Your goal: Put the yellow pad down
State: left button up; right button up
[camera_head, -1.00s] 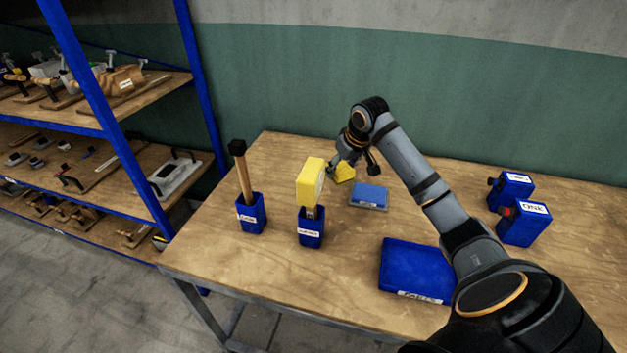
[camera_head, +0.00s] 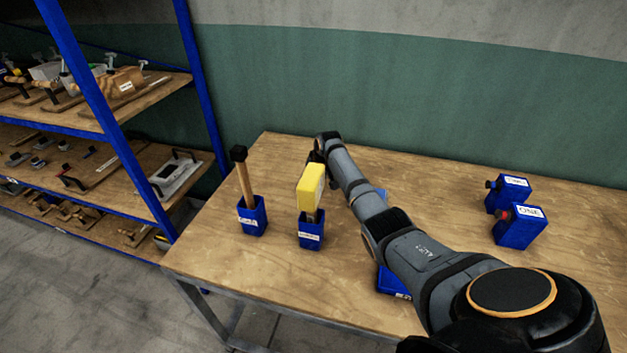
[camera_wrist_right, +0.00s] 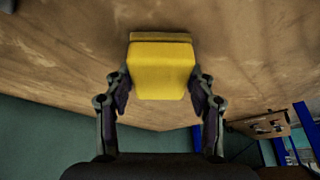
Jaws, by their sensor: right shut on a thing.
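The yellow pad (camera_wrist_right: 160,70) sits between the two fingers of my right gripper (camera_wrist_right: 161,88) in the right wrist view, with wooden tabletop beyond it. The gripper is shut on it. My left gripper is in neither view.
A wooden-handled tool (camera_head: 244,178) stands in another holder (camera_head: 252,216). A blue tray (camera_head: 390,283) is mostly behind my arm. Two blue boxes (camera_head: 519,226) (camera_head: 507,193) stand right.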

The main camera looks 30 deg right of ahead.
jog(key=shift+f, duration=0.15)
jog(key=shift+f, duration=0.15)
jog(key=o, duration=1.2)
jog(key=v, duration=1.2)
jog(key=shift+d, duration=0.1)
